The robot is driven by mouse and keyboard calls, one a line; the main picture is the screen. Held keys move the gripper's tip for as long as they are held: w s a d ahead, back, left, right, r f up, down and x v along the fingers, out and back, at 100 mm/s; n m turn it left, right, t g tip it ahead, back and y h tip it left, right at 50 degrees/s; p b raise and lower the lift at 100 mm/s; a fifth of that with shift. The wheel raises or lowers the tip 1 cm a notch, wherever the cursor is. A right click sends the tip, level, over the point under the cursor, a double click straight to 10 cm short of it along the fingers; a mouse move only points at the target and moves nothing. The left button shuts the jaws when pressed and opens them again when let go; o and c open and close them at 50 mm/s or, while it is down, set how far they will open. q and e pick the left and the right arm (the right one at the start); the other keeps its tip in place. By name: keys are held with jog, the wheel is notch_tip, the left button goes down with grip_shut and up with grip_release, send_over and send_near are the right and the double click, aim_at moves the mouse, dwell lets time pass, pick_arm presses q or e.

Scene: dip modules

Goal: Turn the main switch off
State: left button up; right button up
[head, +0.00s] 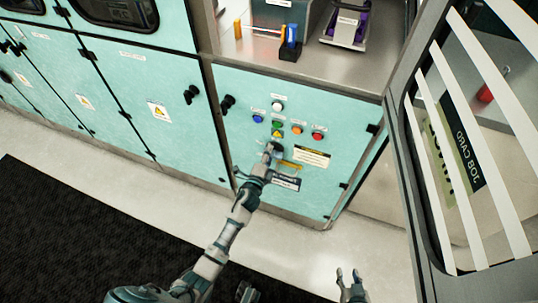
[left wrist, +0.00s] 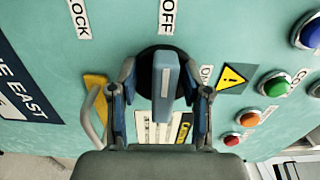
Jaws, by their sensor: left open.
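The main switch (left wrist: 165,84) is a grey-blue bar handle on a round black base, set in a teal cabinet door. In the left wrist view the bar stands upright in the picture, in line with the OFF label (left wrist: 167,17). A LOCK label (left wrist: 79,19) lies to the left, and a partly hidden label is at the right. My left gripper (left wrist: 164,108) is open, with one finger on each side of the handle; I cannot tell whether they touch it. In the head view this gripper (head: 270,155) largely covers the switch. My right gripper (head: 349,277) is open and empty at the lower right.
Several coloured buttons (head: 297,130) sit beside the switch, with a yellow tab (left wrist: 97,84) and grey loop on its other side. A glazed door with white stripes (head: 480,140) stands at the right. A counter (head: 345,75) is above; pale floor (head: 310,240) lies below.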

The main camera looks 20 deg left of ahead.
pick_arm(q)
jog(key=s, duration=1.2)
jog(key=shift+a, duration=0.2)
jog(key=shift+f, duration=0.1)
jog(key=s+a+f+n+g+y+p, duration=0.25)
jog(key=s+f+n+g+p, duration=0.55)
jog(key=s+f, duration=0.7)
jog(key=s+d+f+n+g+h+p, duration=0.1)
jog(key=s+f+n+g, duration=0.3)
jog(key=s, duration=0.6)
jog(key=s+f+n+g+h+p, duration=0.1)
jog(key=s+f+n+g, duration=0.3)
jog(key=s+f, duration=0.4)
jog(key=s+p, duration=0.1)
jog(key=s, duration=0.2)
jog(key=shift+s+d+f, duration=0.15)
jog(key=shift+s+d, duration=0.1)
jog(key=shift+d, duration=0.1)
pick_arm(e)
jog(key=s+d+f+g+h, duration=0.1)
jog(key=s+f+g, duration=0.3)
jog(key=s+f, duration=0.4)
jog(key=s+d+f+g, duration=0.3)
jog(key=s+f, duration=0.4)
jog(key=f, duration=0.8)
jog(key=shift+s+d+g+h, duration=0.25)
jog(key=shift+s+g+h, duration=0.15)
jog(key=shift+g, duration=0.2)
pick_arm(q)
jog(key=shift+c, duration=0.3)
